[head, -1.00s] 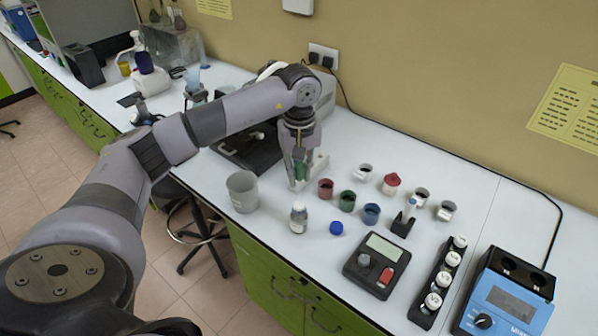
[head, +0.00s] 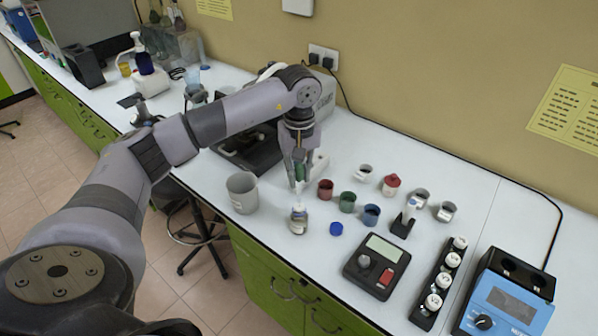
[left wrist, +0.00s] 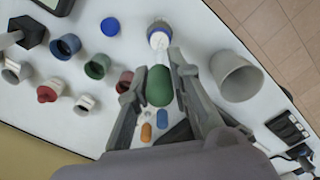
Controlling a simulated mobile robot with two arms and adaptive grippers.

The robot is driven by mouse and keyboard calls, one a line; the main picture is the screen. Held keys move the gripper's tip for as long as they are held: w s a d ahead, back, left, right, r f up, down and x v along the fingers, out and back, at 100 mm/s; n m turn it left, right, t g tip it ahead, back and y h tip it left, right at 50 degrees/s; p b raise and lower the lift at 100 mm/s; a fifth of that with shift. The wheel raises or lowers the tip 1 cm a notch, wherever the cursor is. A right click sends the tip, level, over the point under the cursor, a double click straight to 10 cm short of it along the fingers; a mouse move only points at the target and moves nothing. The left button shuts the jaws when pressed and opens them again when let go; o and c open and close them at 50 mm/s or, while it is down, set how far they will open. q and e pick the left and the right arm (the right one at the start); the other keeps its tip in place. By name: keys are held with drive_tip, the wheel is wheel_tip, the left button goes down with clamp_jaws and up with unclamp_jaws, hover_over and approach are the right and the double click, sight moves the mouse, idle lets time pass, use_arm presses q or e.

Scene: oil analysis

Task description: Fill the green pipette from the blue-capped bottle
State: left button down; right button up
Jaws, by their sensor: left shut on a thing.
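My left gripper (head: 299,183) is shut on the green pipette, whose green bulb (left wrist: 159,86) shows between the fingers in the left wrist view. In the head view the gripper points down just behind the small bottle (head: 298,222). The pipette's pale tip reaches toward the bottle's mouth; I cannot tell whether it is inside. The bottle stands upright and uncapped near the front edge, and it also shows in the left wrist view (left wrist: 159,38). Its blue cap (head: 336,228) lies on the bench to the right. My right gripper is not in view.
A grey beaker (head: 242,192) stands left of the bottle. Red (head: 325,189), green (head: 347,201) and blue (head: 371,214) cups stand to the right. A scale-like device (head: 377,266) and a vial rack (head: 436,288) sit further right.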

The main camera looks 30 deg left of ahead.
sight(299, 202)
use_arm(q)
drive_tip(key=shift+f, duration=0.15)
drive_tip(key=shift+f+b, duration=1)
drive_tip(key=shift+f, duration=0.1)
drive_tip(key=shift+f+b, duration=2.6)
drive_tip(key=shift+f, duration=0.3)
drive_tip(key=c, duration=2)
unclamp_jaws()
